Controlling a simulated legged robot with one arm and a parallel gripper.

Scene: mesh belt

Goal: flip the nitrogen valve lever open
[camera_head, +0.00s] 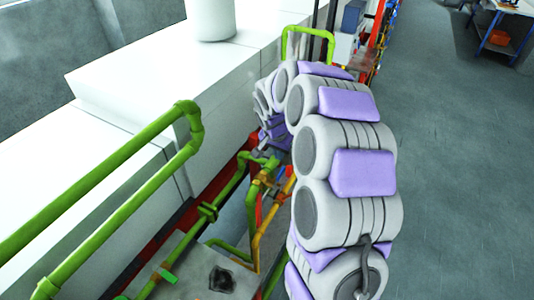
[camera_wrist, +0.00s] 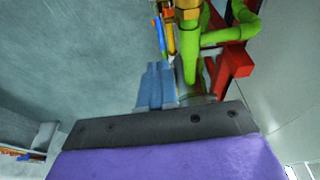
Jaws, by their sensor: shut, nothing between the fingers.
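My gripper (camera_wrist: 157,68) shows in the wrist view as two blue-grey fingers side by side, shut with nothing between them. Their tips are just left of a thick green pipe (camera_wrist: 188,60) and below a thin orange-and-blue part (camera_wrist: 168,35). In the head view my arm arches down to the green and yellow pipework (camera_head: 262,185), and the gripper is small and partly hidden there. A small upright red piece (camera_head: 258,213) stands by the yellow pipe (camera_head: 274,212). I cannot tell for sure which part is the nitrogen valve lever, or whether the fingers touch anything.
A green rail (camera_head: 120,155) runs along a white ledge (camera_head: 150,90) at left. A red beam (camera_wrist: 232,68) stands right of the fingers in the wrist view. A grey plate (camera_head: 195,275) lies at the bottom. Grey floor (camera_head: 455,180) is open at right.

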